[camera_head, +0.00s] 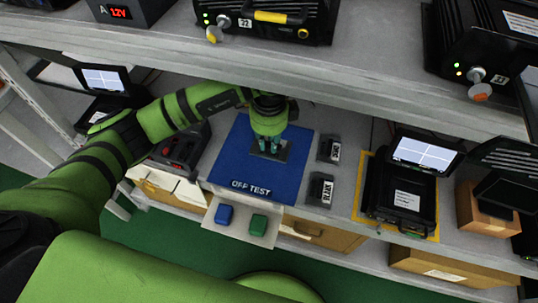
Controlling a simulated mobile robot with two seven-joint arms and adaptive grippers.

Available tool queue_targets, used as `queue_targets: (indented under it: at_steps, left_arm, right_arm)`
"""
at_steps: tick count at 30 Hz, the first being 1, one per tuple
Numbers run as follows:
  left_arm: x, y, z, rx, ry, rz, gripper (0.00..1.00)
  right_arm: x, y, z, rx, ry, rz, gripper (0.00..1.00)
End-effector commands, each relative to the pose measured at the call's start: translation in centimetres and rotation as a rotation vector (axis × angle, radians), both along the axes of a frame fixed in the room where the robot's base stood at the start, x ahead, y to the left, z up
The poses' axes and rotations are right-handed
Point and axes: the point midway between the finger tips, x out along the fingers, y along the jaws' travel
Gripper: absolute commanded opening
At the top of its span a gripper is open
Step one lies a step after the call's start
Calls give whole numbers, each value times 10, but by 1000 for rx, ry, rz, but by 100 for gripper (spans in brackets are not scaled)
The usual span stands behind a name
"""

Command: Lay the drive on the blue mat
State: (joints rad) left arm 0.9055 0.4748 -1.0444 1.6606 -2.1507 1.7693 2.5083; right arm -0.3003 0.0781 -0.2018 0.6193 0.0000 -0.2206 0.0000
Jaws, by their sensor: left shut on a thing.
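The blue mat (230,168), marked "OFF TEST", lies on the lower shelf near the middle of the view. My left gripper (268,145) points down over the upper right part of the mat. It is shut on a dark grey flat drive (283,155), which shows below and beside the fingertips. The drive looks flat and within the mat's outline. I cannot tell whether it touches the mat. The gripper hides part of the drive. My right gripper is not in view.
Two dark labelled drives, one marked "READY" (320,190), lie right of the mat. A black case with a screen (400,195) stands on a yellow-edged area further right. Blue (223,214) and green (258,224) blocks sit in front. An upper shelf (370,75) overhangs behind.

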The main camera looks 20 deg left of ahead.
Motion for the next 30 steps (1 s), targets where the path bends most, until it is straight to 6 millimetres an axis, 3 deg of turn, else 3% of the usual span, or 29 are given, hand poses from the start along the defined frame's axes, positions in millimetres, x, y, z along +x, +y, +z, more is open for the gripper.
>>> queue_targets:
  at_steps: [4,18,29,30]
  left_arm:
    - [-2,0,-29,1,4,0,0]
    - [-1,1,-80,1,2,-4,0]
    - [-1,0,-85,0,-1,-5,0]
    - [-1,0,-85,0,-1,-5,27]
  right_arm:
    - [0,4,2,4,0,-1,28]
    - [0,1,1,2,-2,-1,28]
    - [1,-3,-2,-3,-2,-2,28]
    - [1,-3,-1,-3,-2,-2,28]
